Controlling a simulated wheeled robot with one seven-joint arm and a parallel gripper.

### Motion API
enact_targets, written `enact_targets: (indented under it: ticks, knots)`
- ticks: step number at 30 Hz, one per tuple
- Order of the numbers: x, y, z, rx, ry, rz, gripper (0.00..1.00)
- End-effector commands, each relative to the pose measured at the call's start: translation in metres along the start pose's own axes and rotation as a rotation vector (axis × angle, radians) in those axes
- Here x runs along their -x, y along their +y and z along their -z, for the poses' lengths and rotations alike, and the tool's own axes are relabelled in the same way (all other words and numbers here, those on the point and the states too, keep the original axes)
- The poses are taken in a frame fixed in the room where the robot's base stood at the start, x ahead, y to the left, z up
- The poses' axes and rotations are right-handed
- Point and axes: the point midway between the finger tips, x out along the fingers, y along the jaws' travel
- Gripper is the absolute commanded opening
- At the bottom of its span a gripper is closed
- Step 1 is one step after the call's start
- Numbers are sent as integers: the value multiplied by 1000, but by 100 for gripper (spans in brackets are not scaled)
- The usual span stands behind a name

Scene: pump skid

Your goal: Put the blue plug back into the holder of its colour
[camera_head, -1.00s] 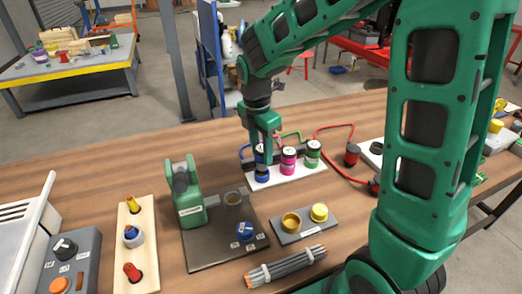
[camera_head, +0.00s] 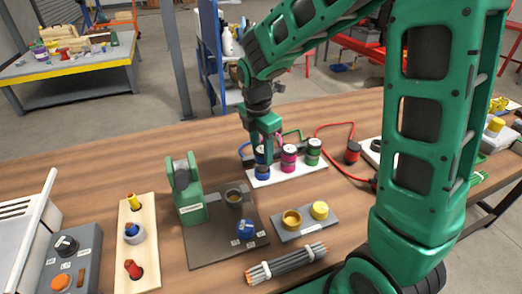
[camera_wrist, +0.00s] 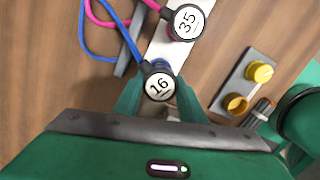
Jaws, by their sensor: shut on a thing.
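The blue plug (camera_wrist: 159,87) has a black cap with a white label reading 16 and a blue cable. My gripper (camera_head: 262,145) is shut on it, one finger on each side in the wrist view. A blue holder (camera_head: 262,173) stands at the left end of the white strip (camera_head: 290,176), directly below my gripper. A bit of blue (camera_wrist: 160,66) shows just past the cap in the wrist view. The plug is over or in the blue holder; I cannot tell how deep, because my fingers and the cap hide the joint.
A magenta plug (camera_head: 288,157) labelled 35 and a green plug (camera_head: 313,151) stand close by on the same strip. A red plug (camera_head: 352,152) with a red cable stands to the right. A green-post stand (camera_head: 187,190) and a plate with yellow parts (camera_head: 305,227) are in front.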

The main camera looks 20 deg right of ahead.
Motion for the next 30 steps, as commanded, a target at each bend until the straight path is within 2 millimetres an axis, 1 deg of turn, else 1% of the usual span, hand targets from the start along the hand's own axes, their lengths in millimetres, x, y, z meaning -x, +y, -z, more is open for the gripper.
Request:
enact_targets:
  ticks: [30]
  knots:
    - [-17, 0, 1, 0, 0, -1, 6]
